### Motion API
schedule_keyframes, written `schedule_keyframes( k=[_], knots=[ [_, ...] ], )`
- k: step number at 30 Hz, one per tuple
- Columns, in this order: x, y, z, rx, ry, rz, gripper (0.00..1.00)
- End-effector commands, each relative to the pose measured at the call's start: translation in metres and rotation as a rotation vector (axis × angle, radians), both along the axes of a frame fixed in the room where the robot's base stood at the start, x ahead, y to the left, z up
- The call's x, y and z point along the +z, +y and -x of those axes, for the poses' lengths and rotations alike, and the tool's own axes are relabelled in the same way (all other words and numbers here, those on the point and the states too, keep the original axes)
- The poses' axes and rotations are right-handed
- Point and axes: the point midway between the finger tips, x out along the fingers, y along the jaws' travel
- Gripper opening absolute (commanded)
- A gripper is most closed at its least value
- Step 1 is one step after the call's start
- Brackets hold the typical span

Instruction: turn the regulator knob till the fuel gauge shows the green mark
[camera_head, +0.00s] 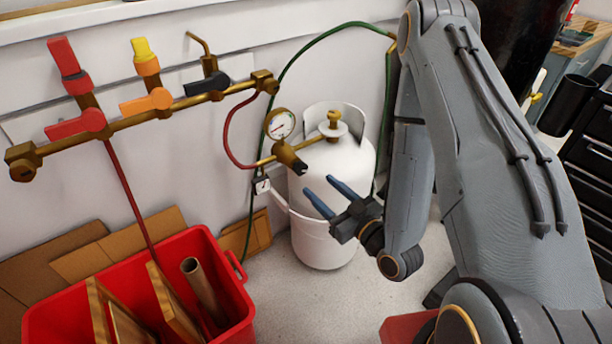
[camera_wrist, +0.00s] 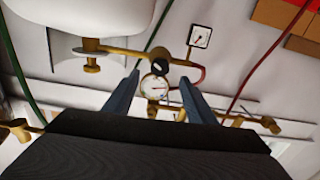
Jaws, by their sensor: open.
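A round white gauge (camera_head: 280,123) in a brass rim sits on the brass pipework left of the tank; it also shows between my fingers in the wrist view (camera_wrist: 154,87). Its dial marks are too small to read. A smaller square gauge (camera_head: 262,185) hangs below; it is also in the wrist view (camera_wrist: 200,37). A dark knob (camera_head: 289,156) sits on the brass regulator body below the round gauge, and also shows in the wrist view (camera_wrist: 159,54). My gripper (camera_head: 319,184) is open and empty, its blue fingers in front of the tank, apart from the knob.
A white tank (camera_head: 335,165) with a brass valve (camera_head: 333,119) stands behind my gripper. A red bin (camera_head: 195,250) with wood pieces stands front left. Green and red hoses loop nearby.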

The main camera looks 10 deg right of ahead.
Motion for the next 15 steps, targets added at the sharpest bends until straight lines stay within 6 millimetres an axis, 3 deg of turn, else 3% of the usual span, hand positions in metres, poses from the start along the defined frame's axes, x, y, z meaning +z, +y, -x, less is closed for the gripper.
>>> schedule_keyframes(
  k=[15],
  knots=[
    [0.001, 0.034, -0.058, 0.001, -0.002, 0.0, 0.51]
  ],
)
